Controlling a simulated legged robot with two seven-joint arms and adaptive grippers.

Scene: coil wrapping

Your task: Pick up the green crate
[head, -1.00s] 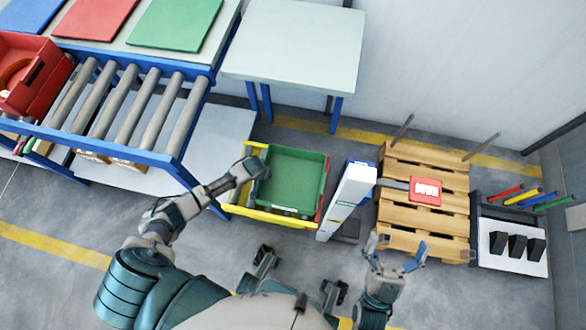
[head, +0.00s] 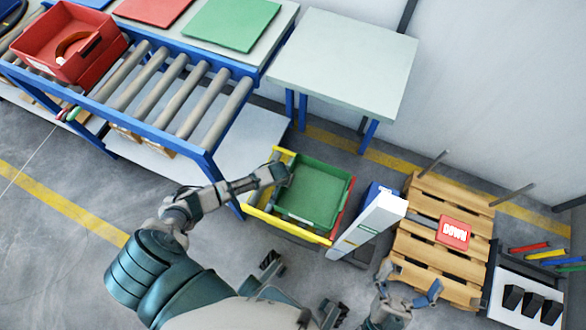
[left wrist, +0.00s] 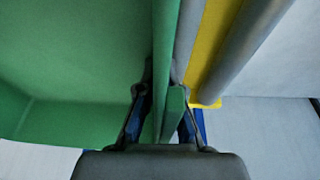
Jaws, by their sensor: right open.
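The green crate (head: 313,195) stands open and empty inside a yellow-and-red frame (head: 287,226) near the floor, in the middle of the head view. My left gripper (head: 280,172) is at the crate's left side. In the left wrist view its fingers (left wrist: 163,115) sit one on each side of the green crate wall (left wrist: 166,50). Whether they press on the wall is not clear. My right gripper (head: 410,284) is open and empty, low at the right, apart from the crate and in front of the pallet.
A roller conveyor (head: 170,95) with a red bin (head: 70,45) is at the upper left. A pale table (head: 345,60) stands behind the crate. A white-and-blue post (head: 368,225) stands close to the crate's right, beside a wooden pallet (head: 440,200) with a red "DOWN" sign (head: 454,232).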

